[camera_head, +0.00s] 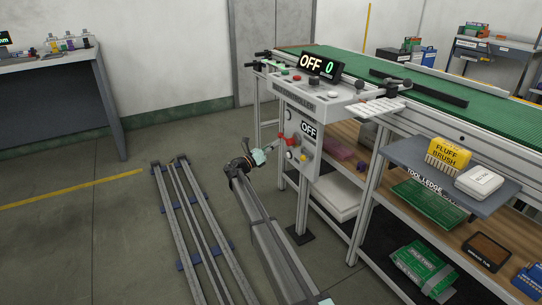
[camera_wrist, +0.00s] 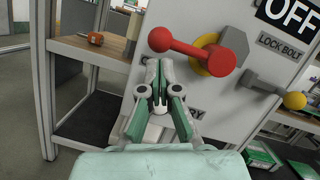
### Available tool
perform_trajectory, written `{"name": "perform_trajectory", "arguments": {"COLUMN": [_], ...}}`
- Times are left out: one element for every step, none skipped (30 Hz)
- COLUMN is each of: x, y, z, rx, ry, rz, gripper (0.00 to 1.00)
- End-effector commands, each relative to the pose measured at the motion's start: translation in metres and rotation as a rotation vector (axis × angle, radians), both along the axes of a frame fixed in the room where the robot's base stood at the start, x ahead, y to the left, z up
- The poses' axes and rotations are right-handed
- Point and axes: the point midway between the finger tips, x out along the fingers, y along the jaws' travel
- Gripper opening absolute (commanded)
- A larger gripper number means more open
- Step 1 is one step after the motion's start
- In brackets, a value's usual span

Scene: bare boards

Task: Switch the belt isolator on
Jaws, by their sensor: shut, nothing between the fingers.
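The belt isolator is a red handle (camera_wrist: 190,49) on a yellow round base (camera_wrist: 203,42), mounted on a grey panel (camera_head: 317,150). The handle lies nearly level in the wrist view, its round red knob to the left. An OFF sign (camera_head: 309,130) sits above it; the sign also shows in the wrist view (camera_wrist: 290,14). My gripper (camera_wrist: 159,68) is shut and empty, its tips just below the red knob. I cannot tell whether they touch it. In the head view my gripper (camera_head: 272,147) is just left of the panel.
A controller box (camera_head: 312,88) reading OFF 0 is above. The conveyor's green belt (camera_head: 440,90) runs behind.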

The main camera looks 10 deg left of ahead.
Motion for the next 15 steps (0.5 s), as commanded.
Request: {"name": "perform_trajectory", "arguments": {"x": [0.0017,0.0022,0.0027,0.0030,0.0030,0.0031,0.0031,0.0031,0.0031,0.0030,0.0030,0.0030,0.0029,0.0029,0.0029], "y": [-0.0004,-0.0007,-0.0009,-0.0009,-0.0010,-0.0011,-0.0011,-0.0010,-0.0010,-0.0009,-0.0009,-0.0009,-0.0009,-0.0010,-0.0016], "z": [0.0021,0.0032,0.0044,0.0050,0.0053,0.0057,0.0057,0.0058,0.0058,0.0057,0.0056,0.0056,0.0056,0.0056,0.0058], "rx": [0.001,0.001,0.001,0.001,0.001,0.001,0.000,0.000,0.000,0.000,0.000,0.000,0.000,0.001,0.001], "ry": [-0.001,-0.001,-0.001,-0.001,-0.001,-0.001,0.000,0.000,0.000,0.000,0.000,0.000,0.000,-0.001,-0.002], "rz": [0.000,0.000,0.000,0.000,0.000,0.000,0.000,0.000,0.000,0.000,0.000,0.000,0.000,0.000,0.000], "gripper": [0.00,0.00,0.00,0.00,0.00,0.00,0.00,0.00,0.00,0.00,0.00,0.00,0.00,0.00,0.00]}}
